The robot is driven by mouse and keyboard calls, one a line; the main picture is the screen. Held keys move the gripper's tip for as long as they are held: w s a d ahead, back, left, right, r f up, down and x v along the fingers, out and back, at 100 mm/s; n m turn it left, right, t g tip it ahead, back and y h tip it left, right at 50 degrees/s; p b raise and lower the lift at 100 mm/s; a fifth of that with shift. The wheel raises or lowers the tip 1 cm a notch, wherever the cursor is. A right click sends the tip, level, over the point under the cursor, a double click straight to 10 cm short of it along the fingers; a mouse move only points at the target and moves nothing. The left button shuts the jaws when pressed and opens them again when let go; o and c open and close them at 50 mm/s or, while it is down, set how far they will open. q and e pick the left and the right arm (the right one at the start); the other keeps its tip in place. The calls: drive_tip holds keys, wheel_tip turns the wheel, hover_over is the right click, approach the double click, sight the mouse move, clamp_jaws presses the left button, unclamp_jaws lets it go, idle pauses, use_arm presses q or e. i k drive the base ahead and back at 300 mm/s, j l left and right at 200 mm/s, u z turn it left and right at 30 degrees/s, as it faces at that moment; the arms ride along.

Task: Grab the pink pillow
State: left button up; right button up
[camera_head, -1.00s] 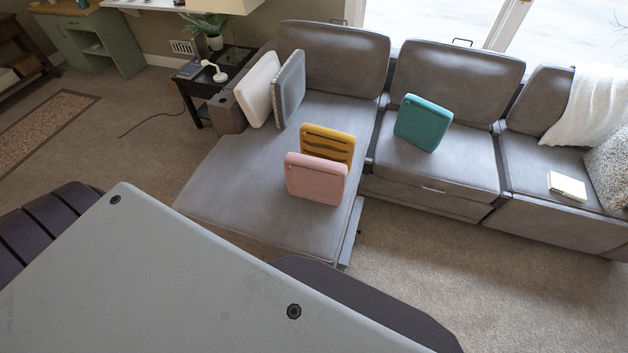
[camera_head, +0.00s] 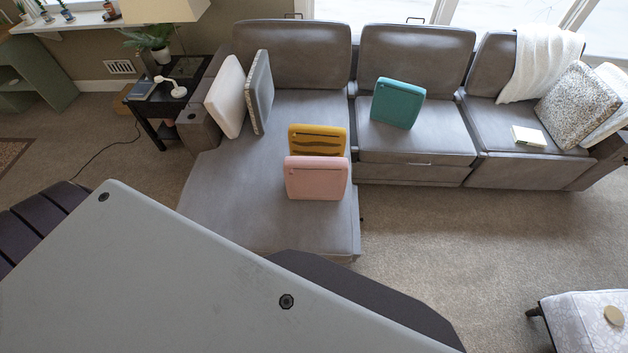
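The pink pillow (camera_head: 316,179) stands upright on the chaise part of the grey sofa (camera_head: 230,205), right in front of a yellow patterned pillow (camera_head: 317,140). Its front face is fully visible. Neither of my grippers shows in the head view, so I cannot see whether they are open or shut. Nothing is seen holding the pink pillow.
A teal pillow (camera_head: 398,103) stands on the middle seat. White (camera_head: 226,97) and grey (camera_head: 259,92) pillows lean near the left armrest. A black side table (camera_head: 168,104) stands left of the sofa. A patterned ottoman (camera_head: 580,322) is at lower right. Carpet (camera_head: 460,235) is clear between.

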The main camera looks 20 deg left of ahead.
sight(314, 178)
drive_tip(key=k+j+z, duration=0.2)
drive_tip(key=j, duration=0.25)
drive_tip(key=k+j+z, duration=0.2)
drive_tip(key=j, duration=0.25)
drive_tip(key=k+j+z, duration=0.25)
drive_tip(key=j, duration=0.15)
drive_tip(key=k+j+z, duration=0.2)
drive_tip(key=j, duration=0.15)
